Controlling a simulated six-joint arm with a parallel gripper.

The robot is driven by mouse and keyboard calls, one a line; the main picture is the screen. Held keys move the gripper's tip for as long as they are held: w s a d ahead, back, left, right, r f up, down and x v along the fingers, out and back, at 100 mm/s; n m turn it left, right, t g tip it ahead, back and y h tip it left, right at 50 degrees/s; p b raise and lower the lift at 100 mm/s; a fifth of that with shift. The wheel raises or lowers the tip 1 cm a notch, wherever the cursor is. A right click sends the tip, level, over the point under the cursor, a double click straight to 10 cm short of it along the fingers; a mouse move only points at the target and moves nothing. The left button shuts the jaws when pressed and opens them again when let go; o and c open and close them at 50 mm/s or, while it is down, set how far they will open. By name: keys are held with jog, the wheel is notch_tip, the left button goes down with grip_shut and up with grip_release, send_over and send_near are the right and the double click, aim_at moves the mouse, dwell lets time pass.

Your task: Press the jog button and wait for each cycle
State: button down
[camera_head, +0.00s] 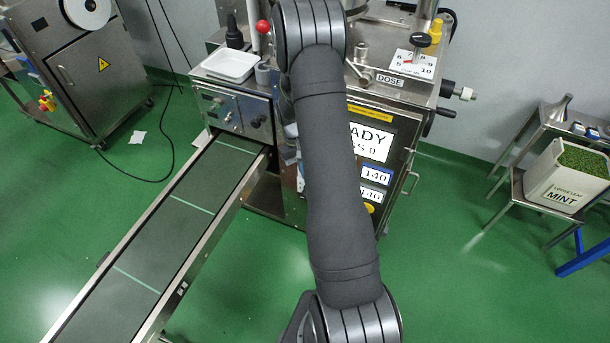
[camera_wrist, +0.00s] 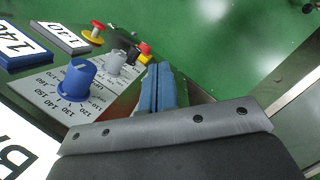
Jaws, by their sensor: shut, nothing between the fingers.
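The packing machine (camera_head: 385,215) stands in the middle of the head view; my arm covers much of its front. Its screen (camera_head: 371,143) shows part of a word ending in "ADY" and a "0". In the wrist view my gripper (camera_wrist: 160,70) is shut and empty, its blue fingers together beside the control panel. The panel holds a blue knob (camera_wrist: 77,80) on a numbered scale, a grey knob (camera_wrist: 115,62) and a red button on a yellow base (camera_wrist: 97,29). A second red-and-yellow control (camera_wrist: 144,52) is just beyond the fingertips. I cannot tell which control is the jog button.
A conveyor (camera_head: 165,235) runs toward the lower left, its belt empty. A steel cabinet (camera_head: 85,75) stands at the back left. A mint bin (camera_head: 560,178) sits on a stand at right. A white tray (camera_head: 230,66) lies on the machine. Green floor is open between machine and stand.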

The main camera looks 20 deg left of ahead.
jog(key=w+a+f+m+t+y, duration=0.1)
jog(key=a+f+m+t+y, duration=0.2)
jog(key=f, duration=0.6)
jog(key=w+a+f+m+t+y, duration=0.1)
jog(key=a+f+t+y, duration=0.1)
jog(key=f+t+y, duration=0.55)
jog(key=s+d+r+m+t+y, duration=0.3)
jog(key=s+m+y, duration=0.1)
jog(key=s, duration=0.3)
jog(key=shift+r, duration=0.2)
jog(key=w, duration=0.8)
jog(key=shift+w, duration=0.3)
jog(key=shift+w, duration=0.1)
dwell(1.7)
jog(key=shift+w, duration=0.3)
